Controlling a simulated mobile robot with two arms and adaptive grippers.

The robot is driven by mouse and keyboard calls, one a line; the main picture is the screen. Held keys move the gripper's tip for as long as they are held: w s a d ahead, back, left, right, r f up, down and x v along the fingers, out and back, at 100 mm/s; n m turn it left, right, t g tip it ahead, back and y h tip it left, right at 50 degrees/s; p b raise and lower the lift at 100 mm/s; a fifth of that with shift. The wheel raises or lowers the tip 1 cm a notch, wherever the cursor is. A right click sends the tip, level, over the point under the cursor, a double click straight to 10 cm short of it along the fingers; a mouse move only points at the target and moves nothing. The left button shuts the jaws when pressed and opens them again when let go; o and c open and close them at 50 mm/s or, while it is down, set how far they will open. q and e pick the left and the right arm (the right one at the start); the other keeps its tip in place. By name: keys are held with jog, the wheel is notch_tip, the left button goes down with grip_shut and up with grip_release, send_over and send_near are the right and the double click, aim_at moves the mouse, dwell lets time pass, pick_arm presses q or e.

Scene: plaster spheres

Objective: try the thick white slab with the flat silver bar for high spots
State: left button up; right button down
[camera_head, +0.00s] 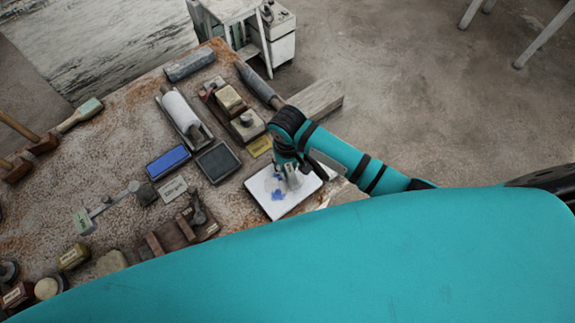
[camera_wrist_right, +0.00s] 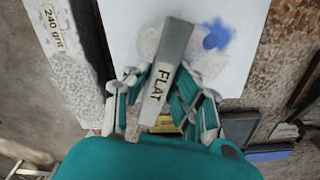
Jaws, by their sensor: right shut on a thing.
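The thick white slab (camera_head: 270,207) lies near the table's right edge in the head view. A blue smear (camera_wrist_right: 214,36) and pale grey patches mark its top, and it fills the upper middle of the right wrist view (camera_wrist_right: 120,35). My right gripper (camera_head: 291,180) is over the slab. In the right wrist view it is shut on the flat silver bar (camera_wrist_right: 171,48), whose pale label reads "FLAT". The bar's far end overlaps the slab; I cannot tell whether it touches. My left gripper is in neither view.
A blue pad (camera_head: 168,162), a dark pad (camera_head: 218,162) and a white roll (camera_head: 180,111) lie left of the slab. A yellow card (camera_head: 258,146) lies just behind it. A speckled block labelled "240 grit" (camera_wrist_right: 62,60) is close on the wrist view's left.

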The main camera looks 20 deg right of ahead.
jog(key=shift+f+b, duration=0.3)
jog(key=shift+f, duration=0.3)
jog(key=shift+w, duration=0.1)
jog(key=shift+w+r+p, duration=0.15)
jog(key=shift+w+p, duration=0.15)
jog(key=shift+w, duration=0.75)
jog(key=shift+s, duration=0.15)
